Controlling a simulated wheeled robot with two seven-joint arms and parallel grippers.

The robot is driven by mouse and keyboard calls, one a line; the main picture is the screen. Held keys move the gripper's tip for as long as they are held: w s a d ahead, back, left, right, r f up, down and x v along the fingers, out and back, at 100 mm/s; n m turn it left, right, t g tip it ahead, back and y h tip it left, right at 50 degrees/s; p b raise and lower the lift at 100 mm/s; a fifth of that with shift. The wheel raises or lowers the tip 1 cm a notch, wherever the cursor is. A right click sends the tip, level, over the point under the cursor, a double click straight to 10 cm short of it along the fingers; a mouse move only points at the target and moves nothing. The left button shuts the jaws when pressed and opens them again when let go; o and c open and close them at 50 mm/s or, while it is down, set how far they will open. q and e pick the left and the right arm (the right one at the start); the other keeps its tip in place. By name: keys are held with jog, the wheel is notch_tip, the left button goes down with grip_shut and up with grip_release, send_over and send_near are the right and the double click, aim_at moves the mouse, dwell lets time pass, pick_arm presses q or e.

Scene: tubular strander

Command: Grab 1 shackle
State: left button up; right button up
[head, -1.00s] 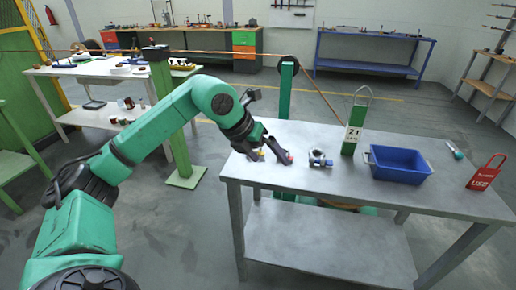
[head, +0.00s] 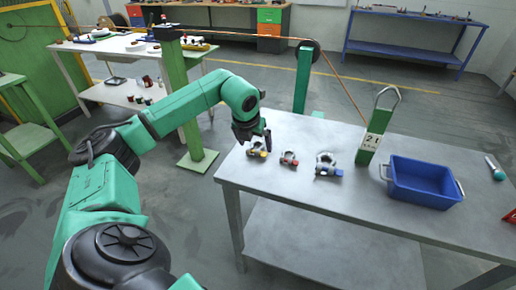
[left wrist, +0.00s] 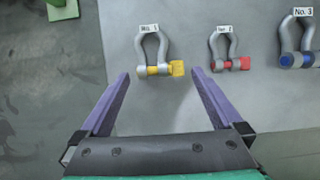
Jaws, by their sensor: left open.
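Three grey shackles lie in a row on the grey table. The No. 1 shackle (head: 257,152) has a yellow pin; it also shows in the left wrist view (left wrist: 151,55). The No. 2 shackle (head: 289,159) has a red pin and is in the left wrist view too (left wrist: 228,52). The larger No. 3 shackle (head: 327,166) has a blue pin; the left wrist view cuts it off at its right edge (left wrist: 297,38). My left gripper (head: 254,141) is open and empty, with its fingertips either side of the yellow pin in the left wrist view (left wrist: 160,73). My right gripper is out of view.
A green stand (head: 371,143) marked 21 and a blue bin (head: 425,184) stand right of the shackles on the table (head: 310,200). A teal-handled tool (head: 496,169) lies at the far right. A green post (head: 302,80) rises behind the table.

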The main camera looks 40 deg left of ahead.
aim_at(257, 150)
pick_arm(q)
jog(key=shift+x, duration=1.8)
jog(key=c, duration=1.5)
jog(key=shift+r, duration=0.15)
